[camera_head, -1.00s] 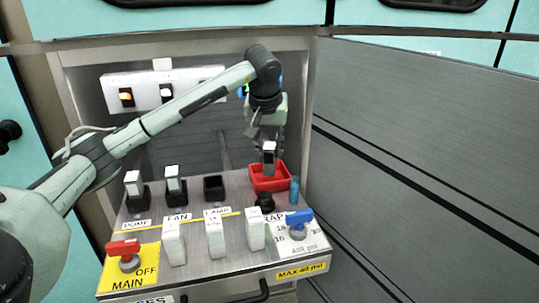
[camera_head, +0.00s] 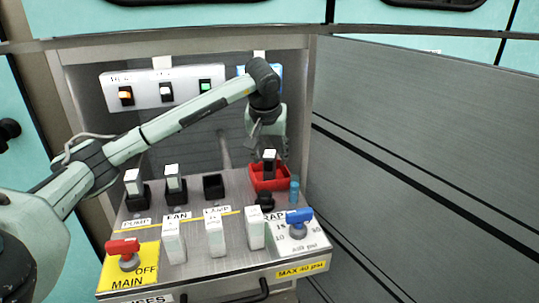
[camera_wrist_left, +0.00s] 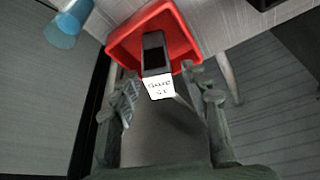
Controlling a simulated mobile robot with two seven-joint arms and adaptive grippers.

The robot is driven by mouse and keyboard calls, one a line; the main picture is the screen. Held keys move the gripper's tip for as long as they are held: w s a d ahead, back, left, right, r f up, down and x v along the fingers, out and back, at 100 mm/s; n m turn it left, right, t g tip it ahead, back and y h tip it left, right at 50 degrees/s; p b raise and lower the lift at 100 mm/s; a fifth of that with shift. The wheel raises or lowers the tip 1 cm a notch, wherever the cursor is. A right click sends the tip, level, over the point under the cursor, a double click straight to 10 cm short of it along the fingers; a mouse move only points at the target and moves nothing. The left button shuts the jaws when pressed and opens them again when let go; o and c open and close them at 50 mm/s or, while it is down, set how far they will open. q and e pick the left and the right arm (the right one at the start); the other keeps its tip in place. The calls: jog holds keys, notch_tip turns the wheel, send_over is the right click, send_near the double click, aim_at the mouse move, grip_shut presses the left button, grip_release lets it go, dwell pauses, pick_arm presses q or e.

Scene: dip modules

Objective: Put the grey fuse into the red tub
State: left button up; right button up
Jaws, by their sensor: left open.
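The grey fuse (camera_head: 269,167), dark-bodied with a white labelled top, stands roughly upright in the red tub (camera_head: 255,185) at the right of the sloping panel. In the left wrist view the fuse (camera_wrist_left: 153,60) shows inside the red tub (camera_wrist_left: 125,38), its labelled top towards the camera. My left gripper (camera_head: 269,150) is just above the tub. In the wrist view its fingers (camera_wrist_left: 170,98) are spread wide, with a gap on both sides of the fuse. My right gripper is not in view.
Two white-topped fuses (camera_head: 134,188) (camera_head: 174,184) stand in black sockets; a third socket (camera_head: 214,187) is empty. White switches, a red handle (camera_head: 122,247) and a blue handle (camera_head: 299,216) line the front.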

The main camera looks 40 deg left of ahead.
pick_arm(q)
jog(key=shift+r, duration=0.15)
jog(key=shift+s+r, duration=0.1)
jog(key=shift+r, duration=0.25)
jog(key=v, duration=1.1)
jog(key=shift+p, duration=0.3)
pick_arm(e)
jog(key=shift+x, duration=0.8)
pick_arm(q)
jog(key=shift+d+r, duration=0.1)
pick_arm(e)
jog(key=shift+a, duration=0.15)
